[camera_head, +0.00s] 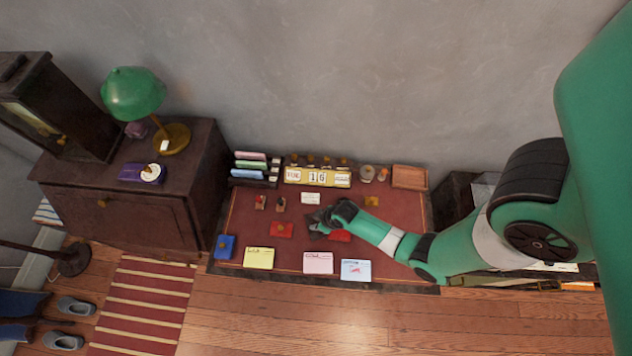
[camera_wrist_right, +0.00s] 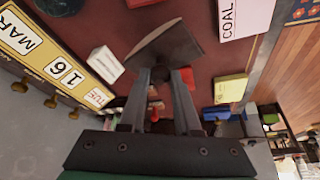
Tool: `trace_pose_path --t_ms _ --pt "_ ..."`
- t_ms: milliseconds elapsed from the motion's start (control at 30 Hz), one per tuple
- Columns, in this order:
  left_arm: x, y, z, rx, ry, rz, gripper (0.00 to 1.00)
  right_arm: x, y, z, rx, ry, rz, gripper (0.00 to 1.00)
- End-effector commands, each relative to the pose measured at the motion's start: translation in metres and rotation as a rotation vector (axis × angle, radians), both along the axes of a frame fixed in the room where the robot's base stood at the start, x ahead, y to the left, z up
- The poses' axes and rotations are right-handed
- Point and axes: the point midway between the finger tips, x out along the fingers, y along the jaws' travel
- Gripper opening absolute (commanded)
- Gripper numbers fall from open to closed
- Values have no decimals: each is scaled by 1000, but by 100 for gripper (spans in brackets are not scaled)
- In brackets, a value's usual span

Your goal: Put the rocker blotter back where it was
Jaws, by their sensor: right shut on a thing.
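My right gripper (camera_head: 328,219) reaches in from the right over the middle of the red desk top (camera_head: 258,208). In the right wrist view the fingers (camera_wrist_right: 160,76) are closed on a dark grey, wedge-shaped piece that I take for the rocker blotter (camera_wrist_right: 165,48). In the head view the blotter (camera_head: 315,228) is a small dark shape at the fingertips, partly hidden by the gripper. I cannot tell whether its underside touches the desk. My left gripper is not in view.
A red pad (camera_head: 281,229) lies left of the gripper, another (camera_head: 340,236) just below it. A small white block (camera_head: 310,198) stands behind. Yellow (camera_head: 260,258), pink (camera_head: 318,263) and blue (camera_head: 355,270) cards line the front edge. A calendar (camera_head: 317,177) and wooden tray (camera_head: 409,177) stand at the back.

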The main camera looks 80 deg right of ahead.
Motion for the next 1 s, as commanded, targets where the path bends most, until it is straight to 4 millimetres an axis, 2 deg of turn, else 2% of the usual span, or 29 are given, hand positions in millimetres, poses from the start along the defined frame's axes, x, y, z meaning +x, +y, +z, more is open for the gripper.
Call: trace_pose_path --t_ms 67,200,600,633,767,1000 --pt "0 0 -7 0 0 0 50 4 -5 -10 -1 -2 -4 0" --pt "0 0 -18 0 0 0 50 3 -4 -33 -1 -1 0 0" --pt "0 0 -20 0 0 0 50 3 -4 -39 -1 -2 0 0" --pt "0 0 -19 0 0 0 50 3 -4 -38 -1 -1 0 37" --pt "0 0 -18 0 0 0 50 2 -4 -37 -1 -1 -1 60" --pt "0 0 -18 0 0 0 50 3 -3 -37 -1 -1 -1 61"
